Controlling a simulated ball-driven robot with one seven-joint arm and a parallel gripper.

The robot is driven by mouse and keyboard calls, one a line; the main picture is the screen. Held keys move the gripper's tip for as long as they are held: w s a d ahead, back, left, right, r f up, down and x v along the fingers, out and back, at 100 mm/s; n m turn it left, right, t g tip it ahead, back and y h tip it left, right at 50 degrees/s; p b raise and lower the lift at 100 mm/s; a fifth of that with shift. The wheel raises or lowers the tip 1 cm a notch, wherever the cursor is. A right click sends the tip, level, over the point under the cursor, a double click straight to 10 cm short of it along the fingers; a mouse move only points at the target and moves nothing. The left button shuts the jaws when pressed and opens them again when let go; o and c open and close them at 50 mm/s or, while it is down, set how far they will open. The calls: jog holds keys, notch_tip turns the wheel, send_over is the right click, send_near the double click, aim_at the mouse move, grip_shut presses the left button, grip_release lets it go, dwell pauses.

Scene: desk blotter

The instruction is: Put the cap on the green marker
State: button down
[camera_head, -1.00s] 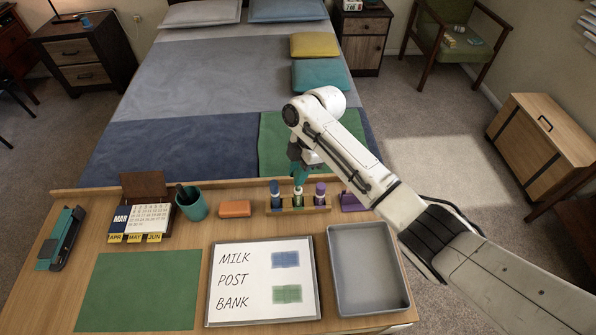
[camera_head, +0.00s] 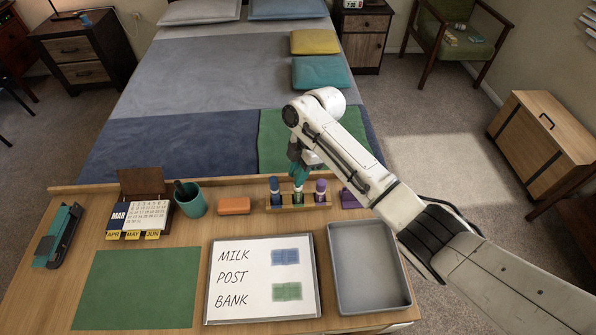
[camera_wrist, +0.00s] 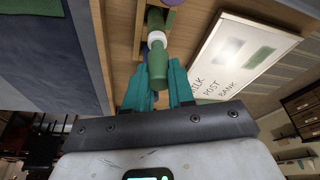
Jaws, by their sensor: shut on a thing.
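The green marker (camera_head: 298,198) stands upright in the wooden rack (camera_head: 312,207), between a blue marker (camera_head: 275,190) and a purple one (camera_head: 321,190). My gripper (camera_head: 299,173) is directly above it, fingers pointing down. In the wrist view, the teal fingers of my gripper (camera_wrist: 158,88) are shut on the green cap (camera_wrist: 157,66). The cap is in line with the marker (camera_wrist: 155,18), whose white collar (camera_wrist: 157,38) shows between the two green parts. I cannot tell how far the cap is over the tip.
An orange block (camera_head: 234,206) and a teal pen cup (camera_head: 190,200) stand left of the rack. A purple object (camera_head: 350,199) is close on its right. The whiteboard (camera_head: 240,315) and a grey tray (camera_head: 366,309) lie in front. The green blotter (camera_head: 138,290) is clear.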

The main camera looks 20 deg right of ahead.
jog(key=shift+f+b, duration=0.4)
jog(key=shift+f, duration=0.25)
jog(key=c, duration=0.9)
grip_release()
jog(key=shift+r, duration=0.1)
jog(key=b+v, duration=0.1)
jog(key=v, duration=0.9)
jog(key=shift+d+r, duration=0.15)
jog(key=shift+r, duration=0.1)
